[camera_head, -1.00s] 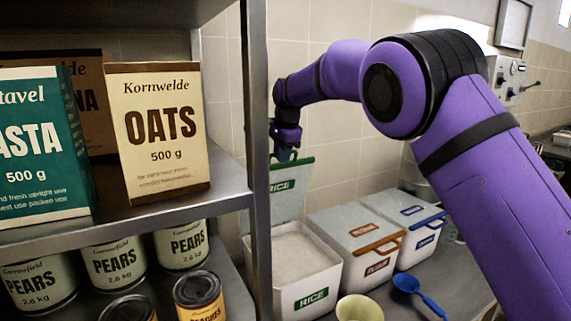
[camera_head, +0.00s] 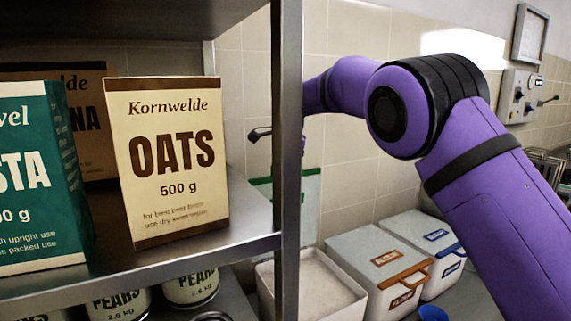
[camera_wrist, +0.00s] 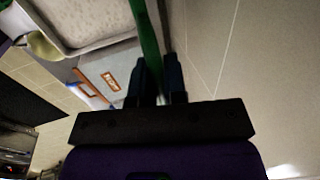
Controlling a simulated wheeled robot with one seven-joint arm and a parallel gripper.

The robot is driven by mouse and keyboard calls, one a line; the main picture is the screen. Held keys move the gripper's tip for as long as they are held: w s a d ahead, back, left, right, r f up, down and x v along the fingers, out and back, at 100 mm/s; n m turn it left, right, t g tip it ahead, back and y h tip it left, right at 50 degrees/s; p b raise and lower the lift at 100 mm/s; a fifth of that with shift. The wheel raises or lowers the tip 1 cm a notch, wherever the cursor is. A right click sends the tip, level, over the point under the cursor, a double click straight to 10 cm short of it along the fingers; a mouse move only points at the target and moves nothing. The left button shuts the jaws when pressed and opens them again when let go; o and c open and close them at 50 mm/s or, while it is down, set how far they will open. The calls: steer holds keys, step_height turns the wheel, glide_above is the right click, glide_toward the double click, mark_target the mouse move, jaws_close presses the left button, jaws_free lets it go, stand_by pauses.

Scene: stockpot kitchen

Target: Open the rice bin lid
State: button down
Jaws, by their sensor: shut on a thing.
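The rice bin (camera_head: 355,311) is uncovered, with white rice showing inside. Its lid (camera_head: 310,203), pale with a green edge, stands raised at the back of the bin and is partly hidden by the shelf post. In the wrist view my gripper (camera_wrist: 158,72) is shut on the green edge of the lid (camera_wrist: 147,32), which passes between the dark fingers. The rice bin (camera_wrist: 105,43) shows there at upper left. In the head view my gripper is hidden behind the post.
A flour bin (camera_head: 372,246) and another white bin (camera_head: 421,224) stand closed to the right. The metal shelf post (camera_head: 287,170) crosses the view before the lid. The shelf holds an oats box (camera_head: 178,210) and pears cans (camera_head: 191,288). A tiled wall (camera_head: 350,100) is behind.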

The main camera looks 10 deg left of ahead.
steer(key=c, duration=1.2)
jaws_free()
steer(key=shift+r, duration=0.1)
steer(key=v, duration=1)
steer(key=shift+d+r, duration=0.1)
steer(key=shift+r, duration=0.2)
steer(key=shift+d, duration=0.1)
steer(key=s+d+r+n+t, duration=0.1)
steer(key=s+d+r+n, duration=0.25)
steer(key=s+d, duration=0.85)
steer(key=s+d+r+n, duration=0.2)
steer(key=s+d+r, duration=0.35)
steer(key=d, duration=0.95)
steer(key=s+d+f+n, duration=0.2)
steer(key=s+f, duration=0.3)
steer(key=s, duration=0.4)
steer(key=s+d+f+n+t+h, duration=0.1)
steer(key=s+d+f, duration=0.4)
steer(key=s, duration=0.5)
steer(key=s+d+f+n, duration=0.2)
steer(key=s+f, duration=0.4)
steer(key=s, duration=0.4)
steer(key=shift+d+f+n+t+h, duration=0.1)
steer(key=shift+d+n+t+h, duration=0.25)
steer(key=shift+d, duration=0.4)
